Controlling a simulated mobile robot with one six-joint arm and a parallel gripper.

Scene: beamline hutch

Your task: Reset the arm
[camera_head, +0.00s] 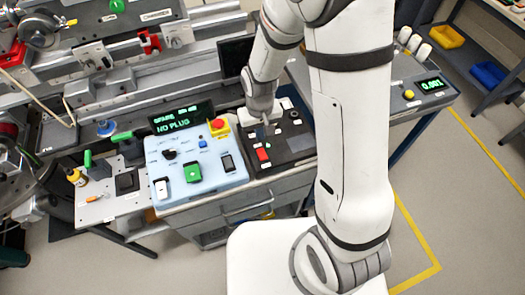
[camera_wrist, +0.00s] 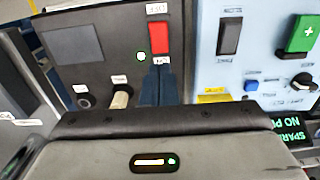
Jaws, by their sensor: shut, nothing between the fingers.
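My arm comes down from the top of the head view, and my gripper (camera_head: 267,122) is over the black control panel (camera_head: 296,143). In the wrist view my gripper (camera_wrist: 158,72) shows as two dark fingers held together, with nothing between them. The fingertips are close to the lower end of a red rocker switch (camera_wrist: 160,38) and hide part of the label below it. I cannot tell whether they touch the panel. The red switch also shows in the head view (camera_head: 263,155).
A light blue panel (camera_head: 218,172) with a green switch (camera_head: 192,172) and a red emergency button (camera_head: 218,125) adjoins on the left. Its display (camera_head: 181,121) reads NO PLUG. A lathe-like machine (camera_head: 150,65) stands behind. Another bench display (camera_head: 431,84) reads 0.001. Floor is clear at the right.

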